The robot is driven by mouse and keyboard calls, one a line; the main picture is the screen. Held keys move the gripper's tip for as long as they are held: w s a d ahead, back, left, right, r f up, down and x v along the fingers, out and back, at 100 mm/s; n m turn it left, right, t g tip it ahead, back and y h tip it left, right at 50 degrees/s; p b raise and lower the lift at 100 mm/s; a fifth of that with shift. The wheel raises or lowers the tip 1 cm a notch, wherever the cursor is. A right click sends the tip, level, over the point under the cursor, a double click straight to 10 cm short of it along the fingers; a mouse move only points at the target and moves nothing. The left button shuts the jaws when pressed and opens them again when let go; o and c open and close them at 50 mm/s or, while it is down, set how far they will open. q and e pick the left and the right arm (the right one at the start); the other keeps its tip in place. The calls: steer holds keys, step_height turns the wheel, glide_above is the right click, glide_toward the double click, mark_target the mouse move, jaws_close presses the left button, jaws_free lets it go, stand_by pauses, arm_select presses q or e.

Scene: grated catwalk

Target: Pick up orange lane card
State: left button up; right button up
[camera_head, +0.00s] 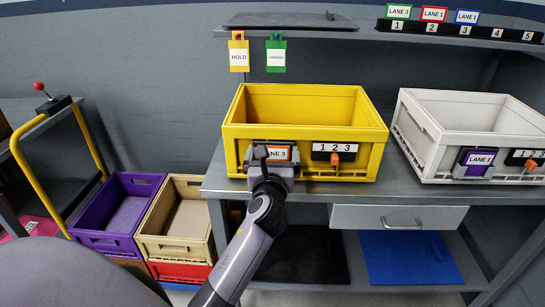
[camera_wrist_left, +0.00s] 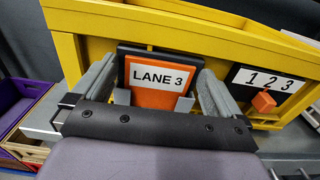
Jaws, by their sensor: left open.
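The orange lane card (camera_head: 284,153), marked LANE 3, sits in a dark holder on the front of the yellow crate (camera_head: 362,143). In the left wrist view the card (camera_wrist_left: 155,99) shows upright, facing me, in its black holder (camera_wrist_left: 128,55). My left gripper (camera_head: 268,158) is in front of the holder and hides part of the card in the head view. Its fingers are open, one on each side of the card, and they do not appear closed on it. My right gripper is not in view.
A 1-2-3 plate with an orange slider (camera_head: 336,158) is right of the card. A white crate (camera_head: 419,136) with a purple LANE 1 card (camera_head: 478,162) stands farther right. HOLD (camera_head: 238,57) and green (camera_head: 276,57) tags hang above. Purple (camera_head: 103,241) and tan (camera_head: 176,245) crates stand lower left.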

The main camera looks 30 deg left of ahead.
arm_select(q)
steer(key=c, duration=0.8)
steer(key=shift+r, duration=0.1)
steer(key=shift+c, duration=0.2)
